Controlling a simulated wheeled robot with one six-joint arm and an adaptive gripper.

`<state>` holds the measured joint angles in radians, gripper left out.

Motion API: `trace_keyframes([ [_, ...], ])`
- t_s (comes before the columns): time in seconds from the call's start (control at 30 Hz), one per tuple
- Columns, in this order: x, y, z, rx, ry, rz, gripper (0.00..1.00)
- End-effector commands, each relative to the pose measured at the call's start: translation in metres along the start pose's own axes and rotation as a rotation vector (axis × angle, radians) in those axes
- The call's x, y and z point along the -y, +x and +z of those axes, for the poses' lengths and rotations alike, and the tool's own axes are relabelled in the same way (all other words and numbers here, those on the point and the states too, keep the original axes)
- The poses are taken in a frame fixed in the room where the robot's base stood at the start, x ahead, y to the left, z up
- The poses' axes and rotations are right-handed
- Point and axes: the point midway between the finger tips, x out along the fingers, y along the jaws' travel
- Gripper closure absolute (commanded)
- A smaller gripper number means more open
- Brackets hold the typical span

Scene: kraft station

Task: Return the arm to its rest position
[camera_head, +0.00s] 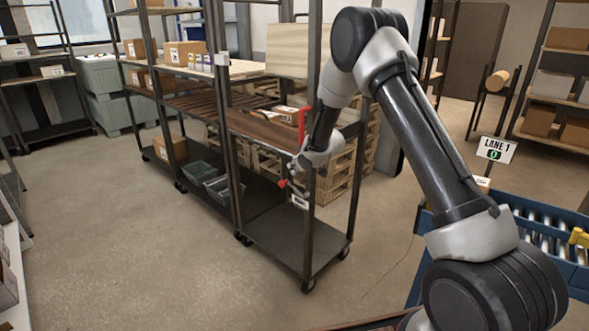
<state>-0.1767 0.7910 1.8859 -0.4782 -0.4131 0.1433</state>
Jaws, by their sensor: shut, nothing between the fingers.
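My arm reaches up from the lower right of the head view, bends at its elbow near the top, and comes down to the wrist in front of a wheeled shelf rack (309,225). My gripper (291,191) hangs below the wrist, small in the picture, with red parts near its tips. It is shut and I see nothing held in it. It overlaps the rack's near end in the picture; I cannot tell the gap between them.
Boxes (185,54) stand on the rack's upper shelf, and grey bins (203,172) on its low shelf. A blue-framed roller conveyor (545,240) with a Lane 1 sign (496,150) is at the right. Wooden pallets (335,180) are stacked behind the rack. The floor at left is clear.

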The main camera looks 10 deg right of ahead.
Motion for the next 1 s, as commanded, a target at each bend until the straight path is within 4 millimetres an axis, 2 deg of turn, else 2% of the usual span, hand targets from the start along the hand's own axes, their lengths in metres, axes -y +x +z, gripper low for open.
trace_keyframes([
  [0.23, 0.000, 0.000, 0.001, 0.004, -0.004, 0.001, 1.00],
  [0.3, -0.002, 0.000, 0.009, 0.038, -0.008, 0.006, 1.00],
  [0.37, -0.004, -0.001, 0.025, 0.098, -0.007, 0.017, 1.00],
  [0.47, -0.004, -0.009, 0.067, 0.234, 0.010, 0.031, 1.00],
  [0.53, -0.003, -0.021, 0.100, 0.343, 0.028, 0.040, 1.00],
  [0.6, -0.002, -0.050, 0.124, 0.457, 0.050, 0.055, 1.00],
  [0.67, -0.003, -0.081, 0.137, 0.540, 0.073, 0.069, 1.00],
  [0.77, -0.004, -0.140, 0.147, 0.652, 0.118, 0.091, 1.00],
  [0.97, 0.005, -0.276, 0.152, 0.808, 0.228, 0.119, 1.00],
  [1.0, 0.009, -0.305, 0.152, 0.829, 0.252, 0.120, 1.00],
])
